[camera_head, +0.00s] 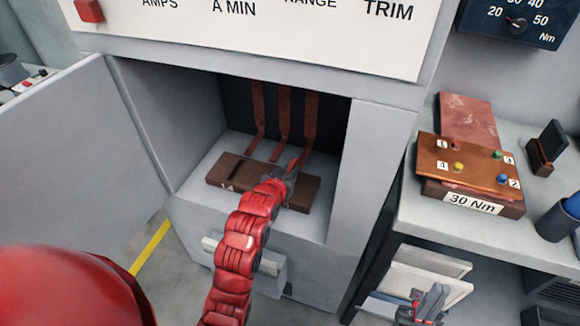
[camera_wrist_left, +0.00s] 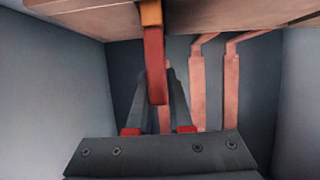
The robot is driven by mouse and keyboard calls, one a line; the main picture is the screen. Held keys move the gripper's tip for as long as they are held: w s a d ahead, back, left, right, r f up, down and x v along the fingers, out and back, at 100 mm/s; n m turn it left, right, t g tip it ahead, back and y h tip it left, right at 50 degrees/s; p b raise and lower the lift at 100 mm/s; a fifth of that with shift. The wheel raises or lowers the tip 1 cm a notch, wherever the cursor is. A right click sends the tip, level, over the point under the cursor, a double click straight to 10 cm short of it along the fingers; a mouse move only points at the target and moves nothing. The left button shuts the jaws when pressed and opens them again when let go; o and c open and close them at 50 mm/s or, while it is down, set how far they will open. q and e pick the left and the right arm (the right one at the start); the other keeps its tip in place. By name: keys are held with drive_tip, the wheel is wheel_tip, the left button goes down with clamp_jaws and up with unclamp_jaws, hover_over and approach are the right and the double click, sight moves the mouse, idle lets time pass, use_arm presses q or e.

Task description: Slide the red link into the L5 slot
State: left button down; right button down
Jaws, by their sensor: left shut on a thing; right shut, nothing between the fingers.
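A red link (camera_wrist_left: 155,65) is held between the fingers of my left gripper (camera_wrist_left: 156,82) in the left wrist view. The link's orange end (camera_wrist_left: 151,14) is at the brown block's underside or edge in that view; I cannot tell whether it is in a slot. In the head view my left gripper (camera_head: 291,172) is over the right part of the brown slotted block (camera_head: 222,181) inside the open cabinet, largely hiding the link. White marks on the block's front are partly hidden and unreadable. My right gripper (camera_head: 428,303) is shut and empty, low at the right.
Several copper strips (camera_head: 283,120) run down the cabinet's back wall behind the block. The cabinet door (camera_head: 75,160) stands open at the left. At the right, a bench (camera_head: 425,228) holds a plate (camera_head: 470,152) with numbered coloured knobs, marked 30 Nm.

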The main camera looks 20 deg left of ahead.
use_arm(q)
drive_tip(key=shift+f, duration=0.25)
drive_tip(key=c, duration=0.7)
unclamp_jaws()
drive_tip(key=shift+c, duration=0.2)
drive_tip(key=v, duration=0.6)
drive_tip(key=shift+s+r+p, duration=0.2)
drive_tip(key=shift+s+p, duration=0.1)
drive_tip(key=p+v, duration=1)
drive_tip(key=p, duration=0.1)
drive_tip(key=shift+s, duration=0.4)
